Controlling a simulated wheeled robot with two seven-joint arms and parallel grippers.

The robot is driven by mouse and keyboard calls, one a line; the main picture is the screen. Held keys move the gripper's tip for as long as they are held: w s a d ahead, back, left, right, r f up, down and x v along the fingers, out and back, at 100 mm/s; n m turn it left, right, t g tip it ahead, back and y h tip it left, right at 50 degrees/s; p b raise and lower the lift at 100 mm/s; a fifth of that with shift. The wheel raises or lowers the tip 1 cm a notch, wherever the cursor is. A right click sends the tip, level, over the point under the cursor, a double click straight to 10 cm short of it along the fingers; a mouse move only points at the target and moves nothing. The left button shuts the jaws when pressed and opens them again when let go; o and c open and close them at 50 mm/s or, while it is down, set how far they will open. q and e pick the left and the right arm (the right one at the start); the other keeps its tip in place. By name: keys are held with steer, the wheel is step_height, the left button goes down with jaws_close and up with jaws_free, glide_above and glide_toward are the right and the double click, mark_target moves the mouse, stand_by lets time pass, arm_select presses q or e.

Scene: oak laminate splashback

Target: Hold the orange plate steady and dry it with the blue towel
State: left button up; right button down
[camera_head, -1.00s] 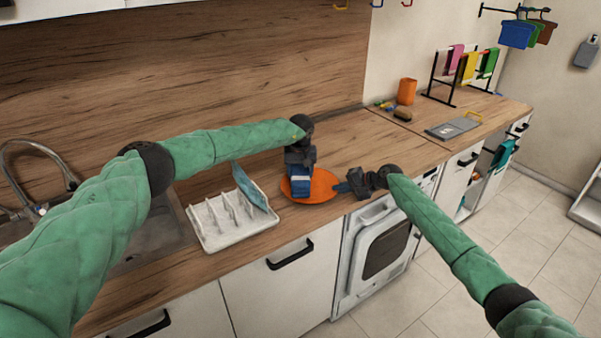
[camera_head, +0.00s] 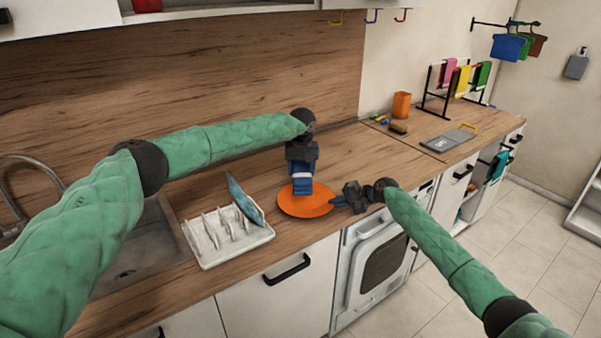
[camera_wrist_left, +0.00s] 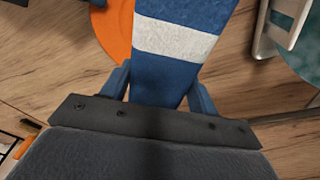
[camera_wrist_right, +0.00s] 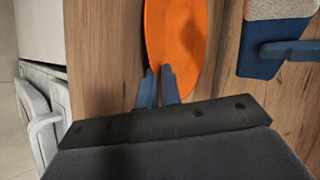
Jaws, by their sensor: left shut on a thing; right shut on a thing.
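The orange plate (camera_head: 305,208) lies near the counter's front edge, right of the dish rack. My right gripper (camera_head: 338,203) is shut on its right rim; the right wrist view shows the plate (camera_wrist_right: 180,35) edge between the fingertips (camera_wrist_right: 157,72). My left gripper (camera_head: 301,178) is above the plate's back part, shut on the blue towel (camera_head: 302,188), which has a white band. The towel (camera_wrist_left: 180,40) fills the space between the fingers in the left wrist view and hides part of the plate (camera_wrist_left: 115,35). I cannot tell if the towel touches it.
A white dish rack (camera_head: 230,250) with a teal plate (camera_head: 243,200) stands left of the orange plate, beside the sink (camera_head: 130,255). An oven (camera_head: 378,260) sits below the counter. An orange cup (camera_head: 401,105) and a towel stand (camera_head: 447,85) are farther right. The counter behind is clear.

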steer(key=shift+f, duration=0.1)
steer(key=c, duration=1.5)
jaws_free()
steer(key=shift+s+d+f, duration=0.1)
